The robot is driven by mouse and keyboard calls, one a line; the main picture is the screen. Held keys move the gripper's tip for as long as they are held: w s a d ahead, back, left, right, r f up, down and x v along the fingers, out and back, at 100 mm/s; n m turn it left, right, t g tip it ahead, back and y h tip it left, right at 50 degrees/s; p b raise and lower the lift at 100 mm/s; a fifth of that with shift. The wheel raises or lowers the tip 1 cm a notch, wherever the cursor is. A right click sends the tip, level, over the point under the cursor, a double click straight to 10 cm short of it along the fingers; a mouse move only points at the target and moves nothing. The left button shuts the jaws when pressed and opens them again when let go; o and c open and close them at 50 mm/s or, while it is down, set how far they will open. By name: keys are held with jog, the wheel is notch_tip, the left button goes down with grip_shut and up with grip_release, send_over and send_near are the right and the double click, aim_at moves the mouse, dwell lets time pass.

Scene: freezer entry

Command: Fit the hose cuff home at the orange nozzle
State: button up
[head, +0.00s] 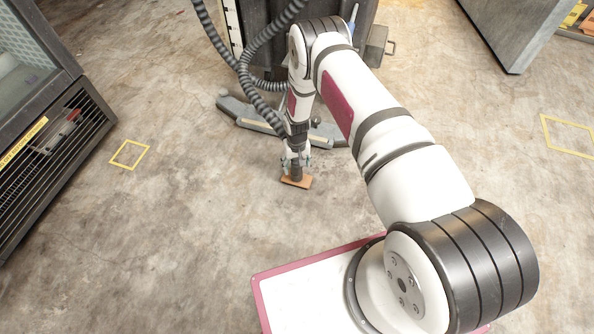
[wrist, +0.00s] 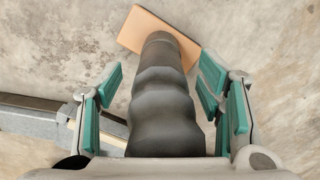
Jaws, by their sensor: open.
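The dark grey ribbed hose cuff (wrist: 163,95) stands between the fingers of my gripper (wrist: 160,95) in the wrist view. The teal-padded fingers are open, one on each side of it. A gap shows on the left, and the right finger is closer to it. The cuff's far end meets or overlaps an orange plate (wrist: 140,27); I cannot tell how deeply it is seated. No separate nozzle shows above the plate. In the head view my gripper (head: 296,161) is just above the orange plate (head: 300,182).
The corrugated hose (head: 245,75) loops down from the top beside my arm. A grey angled base (head: 242,113) lies on the floor behind the gripper. A freezer cabinet (head: 50,125) stands at left, a dark cabinet (head: 265,25) at the back. The concrete floor around the plate is clear.

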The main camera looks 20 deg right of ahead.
jog(key=shift+r, duration=2.8)
